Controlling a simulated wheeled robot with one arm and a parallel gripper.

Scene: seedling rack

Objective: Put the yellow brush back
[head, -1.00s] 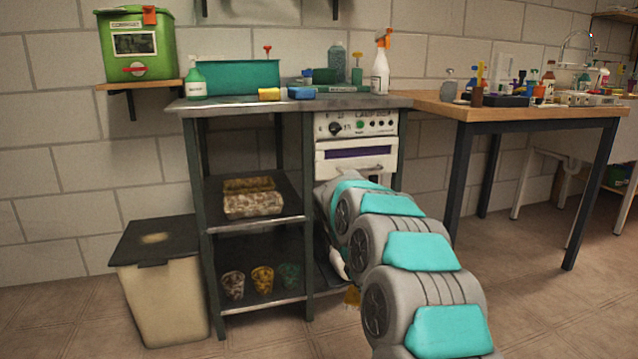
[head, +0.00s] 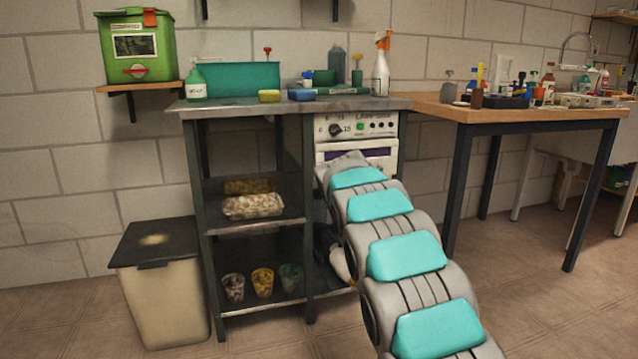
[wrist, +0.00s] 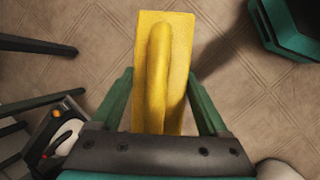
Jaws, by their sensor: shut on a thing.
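The yellow brush (wrist: 160,55), a flat block with a raised ridge handle, is in my gripper (wrist: 161,76) in the wrist view. The two green fingers stand on either side of it, and tiled floor shows behind it. In the head view my gripper and the brush are hidden behind my arm, in front of the oven (head: 358,126) and the right side of the metal bench (head: 300,104).
The bench top holds a green box (head: 236,79), a yellow sponge (head: 269,96), a blue sponge (head: 301,95) and a spray bottle (head: 380,70). Cups stand on its lower shelf (head: 240,304). A lidded bin (head: 165,300) stands left; a wooden table (head: 520,111) stands right.

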